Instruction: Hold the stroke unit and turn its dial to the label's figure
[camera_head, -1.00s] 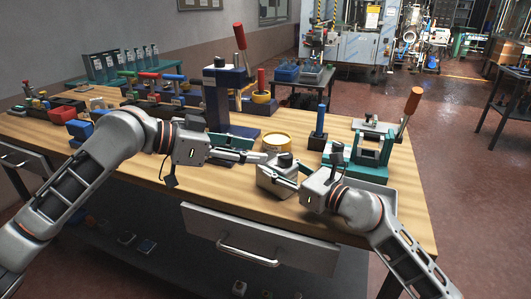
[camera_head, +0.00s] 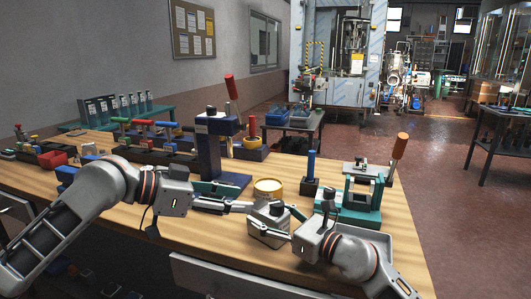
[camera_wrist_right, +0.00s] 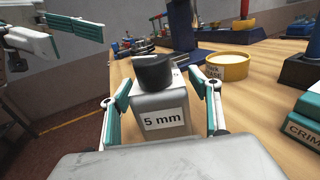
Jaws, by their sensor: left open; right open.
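The stroke unit (camera_head: 265,228) is a small grey box with a black round dial (camera_head: 277,208) on top, standing on the wooden bench near its front. In the right wrist view, its label (camera_wrist_right: 164,119) reads "5 mm", and the black dial (camera_wrist_right: 153,72) shows above it. My right gripper (camera_wrist_right: 165,98) is open, with one teal-padded finger on each side of the unit; contact cannot be told. My left gripper (camera_head: 248,206) is open, pointing at the unit from the left; its fingers (camera_wrist_right: 70,28) show at upper left in the wrist view. Dial markings are not legible.
A yellow round tin (camera_head: 268,188) stands just behind the unit. A blue press (camera_head: 220,150) with a red lever is behind left. A blue-handled post (camera_head: 311,172) and a teal fixture (camera_head: 358,205) stand to the right. A grey tray (camera_head: 372,243) lies at front right.

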